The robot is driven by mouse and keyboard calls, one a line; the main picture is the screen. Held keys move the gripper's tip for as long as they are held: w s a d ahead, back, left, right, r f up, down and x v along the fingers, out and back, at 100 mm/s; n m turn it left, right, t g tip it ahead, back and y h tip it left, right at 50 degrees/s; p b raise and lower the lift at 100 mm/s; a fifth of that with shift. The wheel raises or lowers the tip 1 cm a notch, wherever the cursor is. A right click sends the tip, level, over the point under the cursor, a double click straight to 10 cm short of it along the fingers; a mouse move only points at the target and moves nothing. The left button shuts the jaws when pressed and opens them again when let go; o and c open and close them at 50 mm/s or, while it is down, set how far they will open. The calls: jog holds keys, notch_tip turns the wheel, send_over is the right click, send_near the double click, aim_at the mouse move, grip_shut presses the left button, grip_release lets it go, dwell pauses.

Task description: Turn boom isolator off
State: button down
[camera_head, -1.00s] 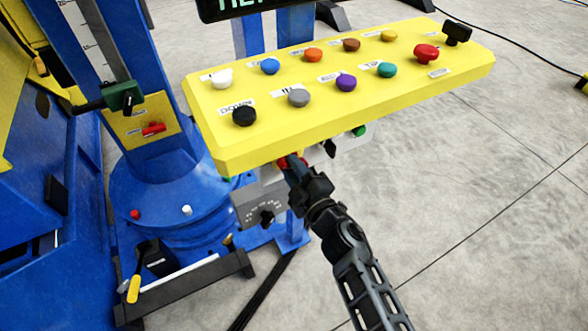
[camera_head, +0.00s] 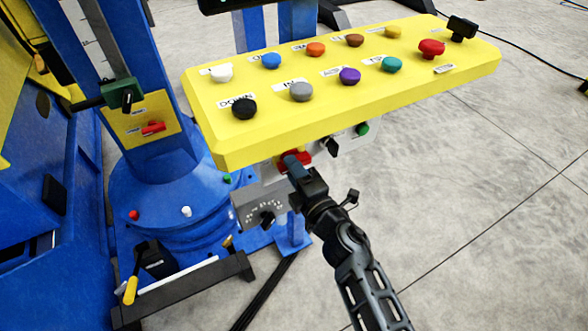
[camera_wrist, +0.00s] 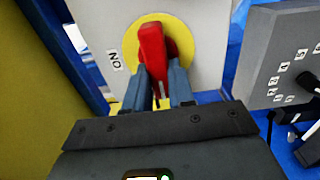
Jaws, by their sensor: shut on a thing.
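A red rotary handle (camera_wrist: 152,55) stands out from a round yellow disc (camera_wrist: 186,40) on a pale grey plate. An "ON" label (camera_wrist: 115,61), upside down in the wrist view, sits left of the disc. My gripper (camera_wrist: 162,82) is shut on the red handle, with one finger on each side of it. The handle stands nearly upright in the wrist view, leaning slightly. In the head view my gripper (camera_head: 291,163) is under the front edge of the yellow button panel (camera_head: 345,120), which hides part of the handle (camera_head: 300,157). I cannot read a name for this switch.
A grey box with a dial (camera_head: 266,218) is close to the left of my gripper. A black knob (camera_head: 330,146) and a green button (camera_head: 362,129) are to the right. Another red handle (camera_head: 153,128) is on the blue column. Open floor lies to the right.

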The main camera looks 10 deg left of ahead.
jog(key=shift+a+r, duration=0.15)
jog(key=c, duration=1)
grip_release()
jog(key=shift+o, duration=0.2)
jog(key=p+v, duration=0.2)
jog(key=v, duration=0.5)
jog(key=shift+s+d, duration=0.25)
jog(key=shift+s, duration=0.05)
